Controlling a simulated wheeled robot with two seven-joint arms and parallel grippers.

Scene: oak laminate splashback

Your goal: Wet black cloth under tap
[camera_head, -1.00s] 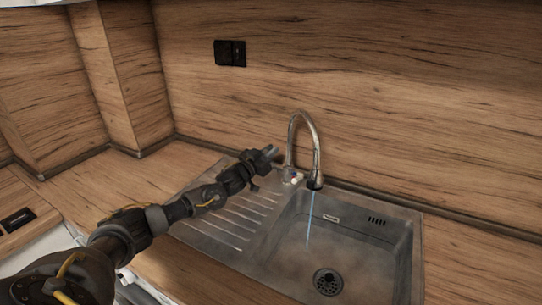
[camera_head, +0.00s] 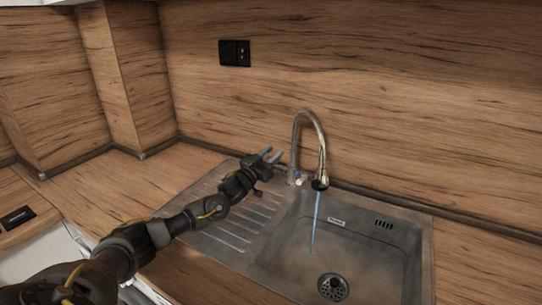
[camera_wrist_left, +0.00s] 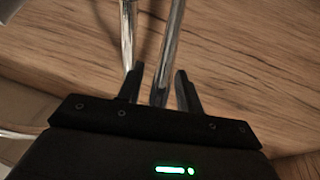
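The chrome tap (camera_head: 296,140) stands at the back of the steel sink, and a thin blue stream of water (camera_head: 315,222) runs from its spout into the basin. My left gripper (camera_head: 273,157) is just left of the tap's upright, above the drainer, its two fingers apart and empty. In the left wrist view the open fingers (camera_wrist_left: 159,85) point towards the chrome tap (camera_wrist_left: 172,40), whose tube shows between them in the picture. The small tap handle (camera_head: 298,179) sits at the tap's base. No black cloth shows in these frames. My right gripper is not in view.
The sink basin (camera_head: 285,262) is empty, with a drain (camera_head: 333,287). The ribbed drainer (camera_head: 215,240) lies under my left arm. A wooden splashback (camera_head: 420,100) with a black socket (camera_head: 234,53) stands close behind the tap. The worktop at left (camera_head: 125,180) is clear.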

